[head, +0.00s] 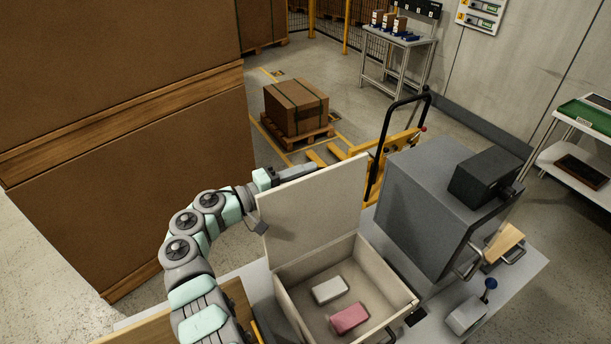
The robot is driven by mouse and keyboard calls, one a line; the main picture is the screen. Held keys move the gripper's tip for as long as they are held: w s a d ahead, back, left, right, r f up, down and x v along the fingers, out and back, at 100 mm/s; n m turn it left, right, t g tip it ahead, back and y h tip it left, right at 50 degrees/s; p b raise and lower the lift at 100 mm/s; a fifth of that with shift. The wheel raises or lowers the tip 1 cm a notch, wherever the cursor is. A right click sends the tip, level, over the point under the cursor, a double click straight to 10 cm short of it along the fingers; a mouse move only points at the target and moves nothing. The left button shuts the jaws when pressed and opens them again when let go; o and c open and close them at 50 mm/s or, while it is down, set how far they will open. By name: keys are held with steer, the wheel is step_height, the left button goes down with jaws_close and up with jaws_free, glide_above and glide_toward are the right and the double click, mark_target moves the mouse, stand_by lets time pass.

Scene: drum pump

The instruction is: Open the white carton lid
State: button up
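The white carton (391,290) stands on the light grey table, seen from above. Its lid (315,208) is raised and stands steeply up from the carton's far-left edge, so the inside is exposed. A white block (331,290) and a pink block (350,318) lie on the carton floor. My arm comes up from the lower left, and my gripper (298,171) is at the lid's upper left edge, partly behind the lid. I cannot tell whether it touches the lid. Its fingers are too unclear to show whether they are open or shut.
A large grey box-shaped machine (425,205) stands close to the right of the carton. A small device with a blue knob (468,314) is at the table's right front. Tall brown boxes (130,190) fill the left. A yellow pallet truck (400,142) stands behind the table.

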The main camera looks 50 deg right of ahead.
steer(key=v, duration=1)
steer(key=shift+w+a+b, duration=0.2)
steer(key=shift+a+b, duration=0.1)
steer(key=shift+a, duration=0.05)
